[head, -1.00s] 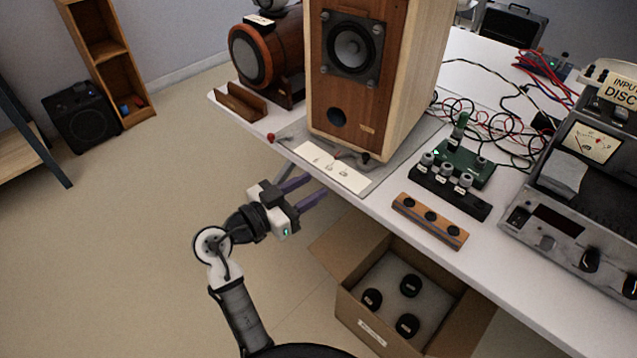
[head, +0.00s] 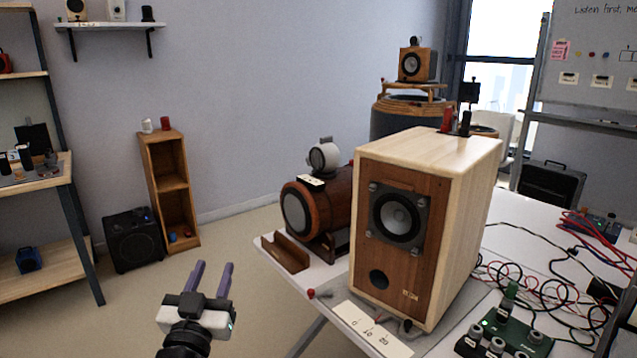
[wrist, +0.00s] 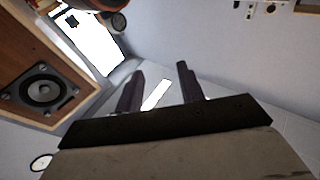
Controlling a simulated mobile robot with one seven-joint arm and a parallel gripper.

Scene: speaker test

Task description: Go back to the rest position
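My gripper (head: 209,279) is in the lower left of the head view, over the floor and left of the white table. Its two purple-grey fingers point up and away and stand apart with nothing between them. In the wrist view the fingers (wrist: 158,88) are also apart and empty. The wooden speaker box (head: 400,225) stands upright on the table to the right of my gripper, not touching it. Its front also shows at the left of the wrist view (wrist: 45,90).
The white table (head: 535,238) holds a round wooden device (head: 320,208), cables and a green circuit board (head: 515,335). A wooden shelf unit (head: 172,183) and a black speaker (head: 133,240) stand by the wall. Open floor (head: 222,235) lies around my gripper.

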